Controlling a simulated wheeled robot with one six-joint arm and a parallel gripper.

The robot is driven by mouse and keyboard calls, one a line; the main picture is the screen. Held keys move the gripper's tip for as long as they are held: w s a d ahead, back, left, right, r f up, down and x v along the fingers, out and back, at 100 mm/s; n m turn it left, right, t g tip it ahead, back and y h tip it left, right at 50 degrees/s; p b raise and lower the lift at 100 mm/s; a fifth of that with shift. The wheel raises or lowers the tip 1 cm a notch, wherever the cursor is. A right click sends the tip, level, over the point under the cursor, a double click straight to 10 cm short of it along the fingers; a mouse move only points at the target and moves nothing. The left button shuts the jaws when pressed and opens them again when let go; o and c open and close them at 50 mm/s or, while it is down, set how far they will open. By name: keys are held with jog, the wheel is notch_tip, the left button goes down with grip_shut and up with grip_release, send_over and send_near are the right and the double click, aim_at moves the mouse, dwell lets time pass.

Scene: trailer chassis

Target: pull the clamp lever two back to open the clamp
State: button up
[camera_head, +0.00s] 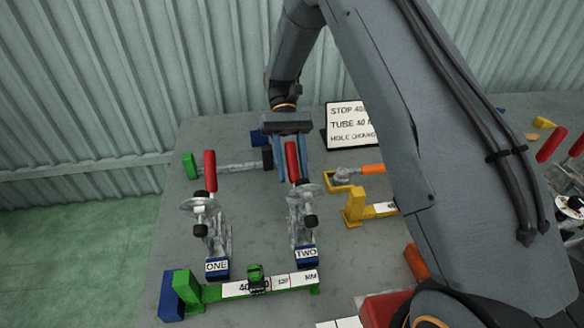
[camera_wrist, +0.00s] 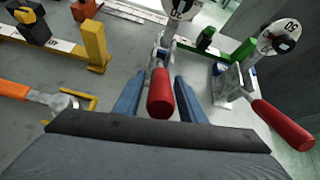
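Clamp two (camera_head: 302,215) stands on the bench behind a blue block labelled TWO (camera_head: 306,253). Its lever's red handle (camera_head: 291,162) points upward, and in the wrist view the same red handle (camera_wrist: 160,95) shows end-on. My gripper (camera_head: 289,176) is at this handle, its two blue fingers apart. In the wrist view the fingers of my gripper (camera_wrist: 159,78) stand to either side of the handle, with a gap visible on both sides. Clamp one's red handle (camera_head: 210,171) stands upright to the left; it also shows in the wrist view (camera_wrist: 284,125) at the right.
A green stop rail (camera_head: 212,292) with a scale lies in front of the clamps. A yellow bracket (camera_head: 354,207) and an orange-handled tool (camera_head: 372,169) lie to the right. A sign (camera_head: 349,125) stands behind. The corrugated wall (camera_head: 100,80) closes off the back.

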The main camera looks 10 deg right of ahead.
dwell(0.3)
jog(key=b+v, duration=0.3)
jog(key=v, duration=0.4)
jog(key=shift+w+r, duration=0.25)
jog(key=shift+w, duration=0.1)
jog(key=shift+r, duration=0.1)
